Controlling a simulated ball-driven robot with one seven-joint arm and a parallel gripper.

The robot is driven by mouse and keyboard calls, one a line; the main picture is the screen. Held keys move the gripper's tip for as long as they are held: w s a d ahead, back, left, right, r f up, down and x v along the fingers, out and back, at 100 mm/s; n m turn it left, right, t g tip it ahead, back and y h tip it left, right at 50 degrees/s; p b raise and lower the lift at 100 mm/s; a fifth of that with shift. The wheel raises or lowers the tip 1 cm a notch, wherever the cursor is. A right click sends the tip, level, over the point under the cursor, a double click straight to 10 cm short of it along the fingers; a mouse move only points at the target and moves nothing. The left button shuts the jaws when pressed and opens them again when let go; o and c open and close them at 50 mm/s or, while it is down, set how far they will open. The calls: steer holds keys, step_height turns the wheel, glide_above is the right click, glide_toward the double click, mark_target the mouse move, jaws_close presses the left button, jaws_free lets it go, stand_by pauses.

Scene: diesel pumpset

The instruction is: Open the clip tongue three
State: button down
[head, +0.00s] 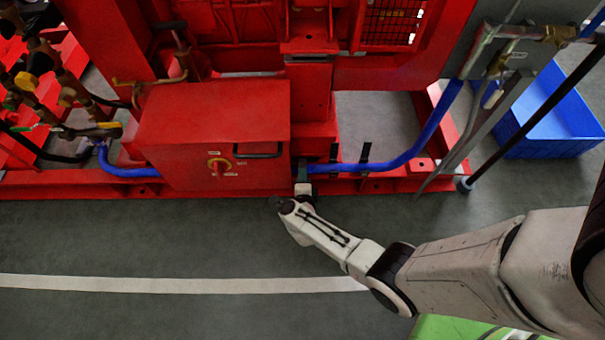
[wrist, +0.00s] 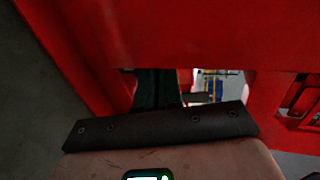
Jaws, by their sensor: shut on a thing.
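Black clips hold the blue hose (head: 405,155) along the red base. Two of them, a middle clip (head: 335,152) and a right clip (head: 365,152), stand free of my gripper. My gripper (head: 302,178) is at the hose's left end, by the right edge of the red box, and is shut on a dark clip tongue there. In the wrist view, a dark greenish strip (wrist: 157,88), seemingly this tongue, rises behind the black gripper bar (wrist: 160,126). The fingertips and the grip itself are mostly hidden.
The red box (head: 215,130) with a rotary switch stands close left of my gripper. The red base rail (head: 400,185) runs along the floor. A blue bin (head: 550,120) and slanted poles are at right. The grey floor (head: 150,240) in front is clear.

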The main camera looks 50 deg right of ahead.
mark_target(302, 165)
steer(key=shift+g+y, duration=0.3)
steer(key=r+p, duration=0.1)
steer(key=w+d+r+p, duration=0.1)
steer(key=p, duration=0.1)
steer(key=r+p, duration=0.1)
steer(key=r, duration=0.1)
steer(key=shift+w+d+p, duration=0.2)
steer(key=shift+d+p, duration=0.1)
steer(key=shift+d, duration=0.1)
steer(key=shift+w+d+r+p, duration=0.3)
steer(key=shift+w+d+r, duration=0.1)
steer(key=shift+d, duration=0.15)
steer(key=c, duration=1.5)
jaws_free()
steer(key=shift+o, duration=1.1)
